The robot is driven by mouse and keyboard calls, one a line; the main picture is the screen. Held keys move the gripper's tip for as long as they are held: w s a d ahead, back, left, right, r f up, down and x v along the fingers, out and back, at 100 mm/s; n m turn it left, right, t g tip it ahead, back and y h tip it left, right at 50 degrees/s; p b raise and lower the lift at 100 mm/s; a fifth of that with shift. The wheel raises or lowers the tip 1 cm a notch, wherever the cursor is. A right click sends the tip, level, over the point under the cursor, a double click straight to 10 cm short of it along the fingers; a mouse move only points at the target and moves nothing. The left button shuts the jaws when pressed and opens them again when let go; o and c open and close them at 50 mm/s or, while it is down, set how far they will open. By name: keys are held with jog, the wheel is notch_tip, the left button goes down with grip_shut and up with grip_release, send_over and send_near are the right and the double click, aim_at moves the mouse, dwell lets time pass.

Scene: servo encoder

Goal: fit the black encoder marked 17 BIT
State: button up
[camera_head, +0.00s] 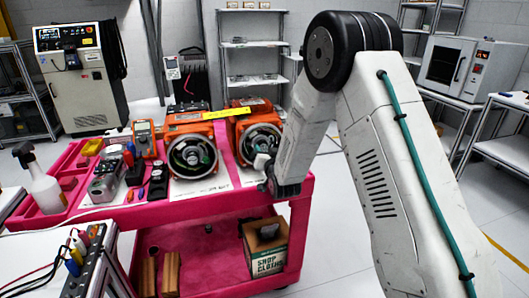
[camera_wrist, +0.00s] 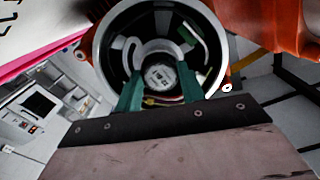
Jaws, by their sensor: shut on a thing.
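Two orange motors lie on the pink cart with their round ends facing front, the left motor (camera_head: 190,122) and the right motor (camera_head: 250,108). My gripper (camera_head: 265,172) is at the front of the right motor's round end. In the wrist view, the green fingers of my gripper (camera_wrist: 161,88) reach into the silver ring (camera_wrist: 104,52) of that end. They are shut on a dark round part (camera_wrist: 148,88), apparently the black encoder, with a pale disc in its middle. No 17 BIT marking is readable. I cannot tell if the part is seated.
Left on the cart are a multimeter (camera_head: 144,138), a grey device (camera_head: 106,181), small black parts (camera_head: 158,186) and a spray bottle (camera_head: 42,183). A shop cloths box (camera_head: 265,248) is on the lower shelf.

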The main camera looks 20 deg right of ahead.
dwell(0.4)
jog(key=o, duration=1.2)
jog(key=shift+c, duration=0.5)
jog(key=shift+s, duration=0.15)
